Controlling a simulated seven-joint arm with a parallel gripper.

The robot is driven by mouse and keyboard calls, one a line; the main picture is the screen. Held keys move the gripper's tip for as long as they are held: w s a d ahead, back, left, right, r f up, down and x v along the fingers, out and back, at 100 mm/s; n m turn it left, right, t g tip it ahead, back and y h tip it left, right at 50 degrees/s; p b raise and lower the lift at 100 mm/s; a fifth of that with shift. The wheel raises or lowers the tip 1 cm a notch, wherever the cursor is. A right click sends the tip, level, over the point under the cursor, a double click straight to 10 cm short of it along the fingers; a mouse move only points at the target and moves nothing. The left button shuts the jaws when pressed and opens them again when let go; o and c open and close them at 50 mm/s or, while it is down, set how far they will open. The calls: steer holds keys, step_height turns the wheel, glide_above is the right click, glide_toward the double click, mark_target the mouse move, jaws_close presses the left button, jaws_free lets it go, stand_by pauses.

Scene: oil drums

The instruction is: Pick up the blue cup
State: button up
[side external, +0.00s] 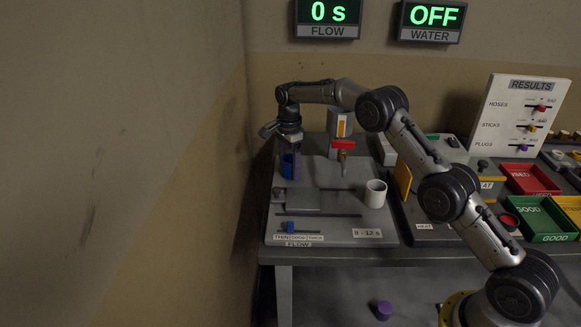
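The blue cup (288,166) is at the back left of the grey test panel, right under my wrist. My gripper (291,168) points down over it, and its fingers overlap the cup in this view. The fingers are small and dark, so I cannot tell whether they are closed on the cup or only around it. I also cannot tell whether the cup rests on the panel or is lifted.
A white cup (376,194) stands on the panel (348,217) to the right. A red-handled tap (343,145) is close to the gripper's right. Red, yellow and green bins (530,179) are further right. A purple object (383,311) lies below the table's front edge.

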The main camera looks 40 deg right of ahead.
steer(key=c, duration=0.9)
steer(key=shift+c, duration=0.2)
steer(key=shift+r, duration=0.15)
